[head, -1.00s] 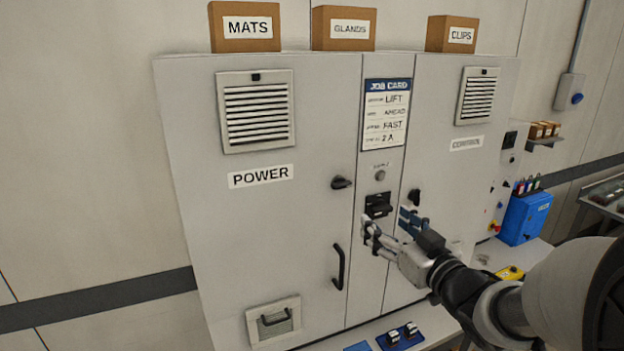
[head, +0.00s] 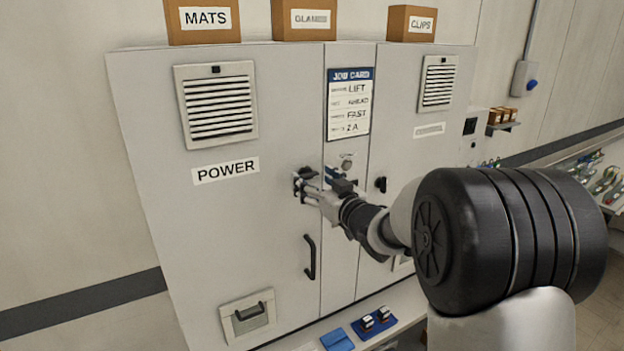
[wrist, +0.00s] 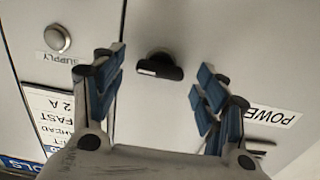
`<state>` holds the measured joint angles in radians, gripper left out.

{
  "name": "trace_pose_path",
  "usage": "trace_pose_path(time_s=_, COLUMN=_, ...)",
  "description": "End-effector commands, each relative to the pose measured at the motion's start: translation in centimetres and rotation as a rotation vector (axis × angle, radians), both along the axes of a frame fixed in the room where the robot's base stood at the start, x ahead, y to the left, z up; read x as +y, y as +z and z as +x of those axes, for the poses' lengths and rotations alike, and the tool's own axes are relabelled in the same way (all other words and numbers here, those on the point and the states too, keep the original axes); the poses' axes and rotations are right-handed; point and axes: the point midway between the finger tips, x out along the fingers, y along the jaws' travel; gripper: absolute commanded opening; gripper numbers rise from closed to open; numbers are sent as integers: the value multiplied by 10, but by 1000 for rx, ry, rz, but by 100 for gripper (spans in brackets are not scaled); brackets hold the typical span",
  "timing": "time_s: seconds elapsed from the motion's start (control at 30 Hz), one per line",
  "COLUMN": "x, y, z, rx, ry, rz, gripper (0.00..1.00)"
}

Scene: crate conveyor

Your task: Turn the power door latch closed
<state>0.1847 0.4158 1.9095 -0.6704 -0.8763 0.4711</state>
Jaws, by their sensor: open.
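The power door (head: 225,215) is the left door of the grey cabinet, and it looks shut. Its latch (wrist: 160,66) is a small black knob with a pale mark at one end, lying roughly crosswise in the wrist view, slightly tilted. My gripper (head: 304,186) is at the door's right edge, in front of the latch, hiding most of it in the head view. In the wrist view my gripper (wrist: 160,88) is open, with one blue-padded finger on each side of the latch. A gap shows between each finger and the knob.
A black door handle (head: 310,257) is below the latch. The centre panel carries a job card (head: 348,105) and a supply button (wrist: 57,39). A second black latch (head: 381,184) is on the right door. Boxes (head: 203,21) stand on top.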

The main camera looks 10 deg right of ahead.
Motion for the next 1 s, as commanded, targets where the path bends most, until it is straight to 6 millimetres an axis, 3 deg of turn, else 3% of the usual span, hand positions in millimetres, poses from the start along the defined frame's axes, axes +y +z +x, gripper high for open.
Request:
trace_pose_path(time_s=0.2, x=5, y=0, z=14, rx=0, ry=1, rz=0, gripper=67)
trace_pose_path(time_s=0.47, x=5, y=0, z=14, rx=0, ry=0, rz=0, gripper=67)
trace_pose_path(time_s=1.0, x=5, y=0, z=14, rx=0, ry=0, rz=0, gripper=31)
